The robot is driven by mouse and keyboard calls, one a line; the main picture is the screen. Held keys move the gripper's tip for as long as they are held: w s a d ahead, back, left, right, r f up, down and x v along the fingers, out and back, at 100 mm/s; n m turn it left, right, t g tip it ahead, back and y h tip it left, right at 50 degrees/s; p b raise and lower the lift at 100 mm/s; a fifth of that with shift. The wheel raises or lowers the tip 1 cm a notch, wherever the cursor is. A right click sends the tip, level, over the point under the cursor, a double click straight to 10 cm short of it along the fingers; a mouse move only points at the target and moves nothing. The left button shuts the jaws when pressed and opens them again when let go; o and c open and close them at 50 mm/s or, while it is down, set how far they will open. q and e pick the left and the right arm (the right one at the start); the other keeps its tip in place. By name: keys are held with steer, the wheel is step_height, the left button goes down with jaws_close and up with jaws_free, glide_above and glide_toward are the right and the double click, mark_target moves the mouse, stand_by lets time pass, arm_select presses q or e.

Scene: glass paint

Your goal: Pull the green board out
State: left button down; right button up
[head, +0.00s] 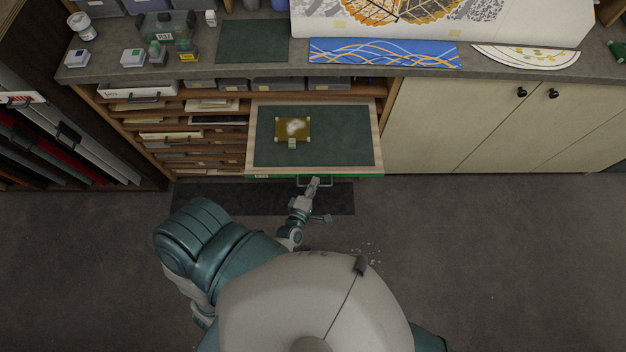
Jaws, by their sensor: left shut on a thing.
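The green board (350,148) is a flat dark green sheet on a pale wooden frame with a bright green front edge. It sticks out of the shelf unit below the counter, and its back end is under the counter edge. A small brown-yellow piece with a white patch (293,129) lies on it, with small pale blocks around it. My left gripper (314,183) is at the grey handle (328,182) on the board's front edge and is shut on it. The fingertips are small and partly hidden at the handle. My right gripper is not in view.
A counter (270,65) with bottles, a green mat (252,41) and a blue patterned strip (384,52) runs along the back. Pale cupboard doors (430,125) stand right of the board. Shelves with flat sheets lie left. The floor (480,250) at right is mostly clear.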

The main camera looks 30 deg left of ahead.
arm_select(q)
steer(key=shift+d+f, duration=0.1)
steer(key=shift+d, duration=0.15)
steer(key=c, duration=1.2)
jaws_free()
steer(key=v, duration=1.2)
